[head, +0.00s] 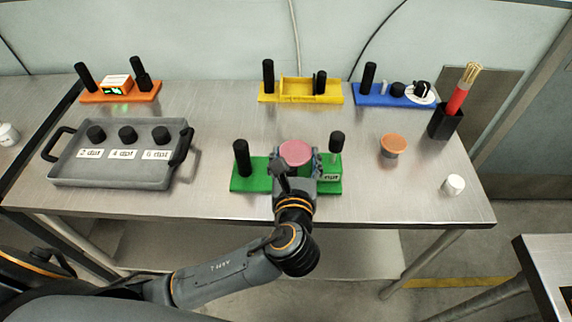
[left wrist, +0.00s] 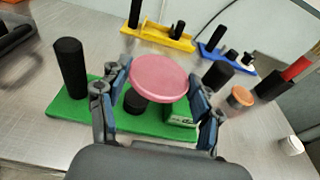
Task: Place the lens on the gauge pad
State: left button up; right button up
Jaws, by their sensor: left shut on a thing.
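The lens, a pink round disc (head: 295,153), is held over the green module (head: 250,184). It also shows in the left wrist view (left wrist: 160,76), between the fingers. My left gripper (head: 296,165) is shut on it. Below the lens in the left wrist view, a short black round piece (left wrist: 135,103), perhaps the gauge pad, stands on the green base. The lens partly hides it, and I cannot tell whether they touch. The green module also has a small display block (left wrist: 179,116) and black posts at its two ends. My right gripper is not in view.
An orange disc piece (head: 394,145) and a white cylinder (head: 454,184) stand to the right. A black holder with a red tool (head: 456,101) is behind them. A grey tray (head: 110,181) with black knobs is at left. Orange, yellow (head: 330,99) and blue modules line the back.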

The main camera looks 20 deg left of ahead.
aim_at(290, 159)
pick_arm(q)
jog(key=f, duration=0.1)
jog(key=w+a+f, duration=0.1)
jog(key=f, duration=0.1)
jog(key=w+a+f, duration=0.1)
jog(key=shift+w+f, duration=0.15)
jog(key=shift+w, duration=0.1)
jog(key=shift+w+f, duration=0.15)
jog(key=shift+w+a+f, duration=0.15)
jog(key=shift+f, duration=0.15)
jog(key=shift+w+a+f, duration=0.1)
jog(key=shift+f, duration=0.55)
jog(key=shift+w+a+f, duration=0.1)
jog(key=shift+f, duration=1)
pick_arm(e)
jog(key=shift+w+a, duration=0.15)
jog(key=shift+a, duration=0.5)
pick_arm(q)
jog(key=o, duration=0.6)
jog(key=shift+f, duration=0.1)
jog(key=shift+o, duration=0.2)
